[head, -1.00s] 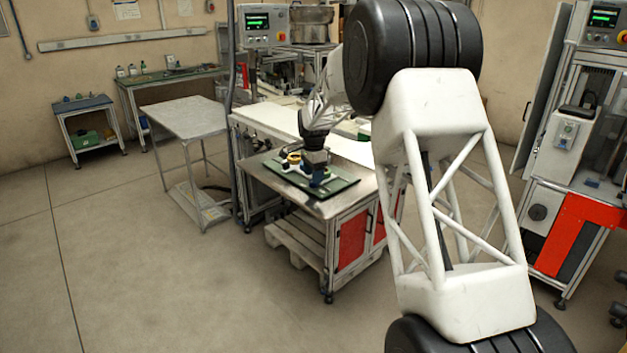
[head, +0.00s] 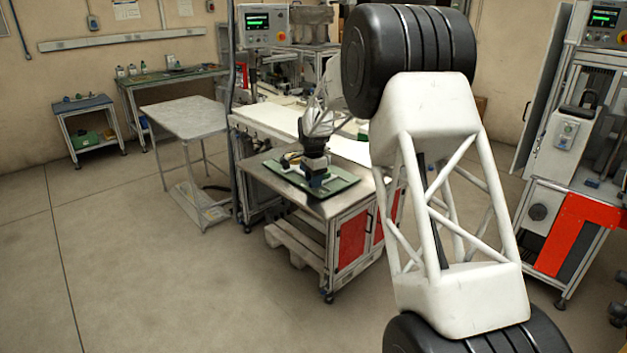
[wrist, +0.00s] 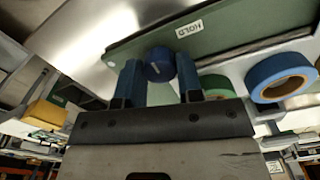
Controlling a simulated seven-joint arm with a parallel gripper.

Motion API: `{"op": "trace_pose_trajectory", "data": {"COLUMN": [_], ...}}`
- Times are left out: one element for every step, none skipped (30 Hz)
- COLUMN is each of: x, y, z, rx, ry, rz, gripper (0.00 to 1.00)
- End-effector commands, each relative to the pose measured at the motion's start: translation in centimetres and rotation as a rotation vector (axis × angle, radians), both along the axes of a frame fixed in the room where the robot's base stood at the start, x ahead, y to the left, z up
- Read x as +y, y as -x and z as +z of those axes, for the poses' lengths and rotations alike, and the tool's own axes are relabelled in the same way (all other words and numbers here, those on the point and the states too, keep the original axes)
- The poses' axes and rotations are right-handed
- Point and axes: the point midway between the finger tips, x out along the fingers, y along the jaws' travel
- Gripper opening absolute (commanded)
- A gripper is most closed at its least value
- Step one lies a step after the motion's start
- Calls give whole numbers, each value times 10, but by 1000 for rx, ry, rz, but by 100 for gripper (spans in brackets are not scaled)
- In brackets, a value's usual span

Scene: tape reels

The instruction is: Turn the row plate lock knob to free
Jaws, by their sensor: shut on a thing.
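The round blue lock knob (wrist: 158,64) sits on the green row plate (wrist: 235,27), beside a white label reading HOLD (wrist: 189,29). It has a small pale mark on its face. My gripper (wrist: 158,80) has one blue finger on each side of the knob and is shut on it. In the head view my gripper (head: 315,178) is low over the green plate (head: 345,183) on the cart, and the knob is hidden there. A blue tape reel (wrist: 283,76) and a green reel (wrist: 217,85) show right of the fingers in the wrist view.
The plate lies on a metal-topped cart (head: 320,210) with red doors. A bare grey table (head: 190,118) stands to the left. A machine with a red panel (head: 573,235) is at the right. The floor at the front left is clear.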

Motion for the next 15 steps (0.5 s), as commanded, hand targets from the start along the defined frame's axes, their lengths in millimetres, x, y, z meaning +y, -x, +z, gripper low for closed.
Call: {"op": "trace_pose_trajectory", "data": {"x": [0,0,0,0,0,0,0,0,0,0,0,0,0,0,0], "y": [0,0,0,0,0,0,0,0,0,0,0,0,0,0,0], "z": [0,0,0,0,0,0,0,0,0,0,0,0,1,1,1], "rx": [0,0,0,0,0,0,0,0,0,0,0,0,-1,-1,-1], "ry": [0,0,0,0,0,0,0,0,0,0,0,0,-1,-1,-1], "rz": [1,2,4,7,10,17,23,29,39,50,61,77,92,107,130], "gripper": [10,10,10,10,10,10,10,10,10,10,10,10,10,10,10]}}
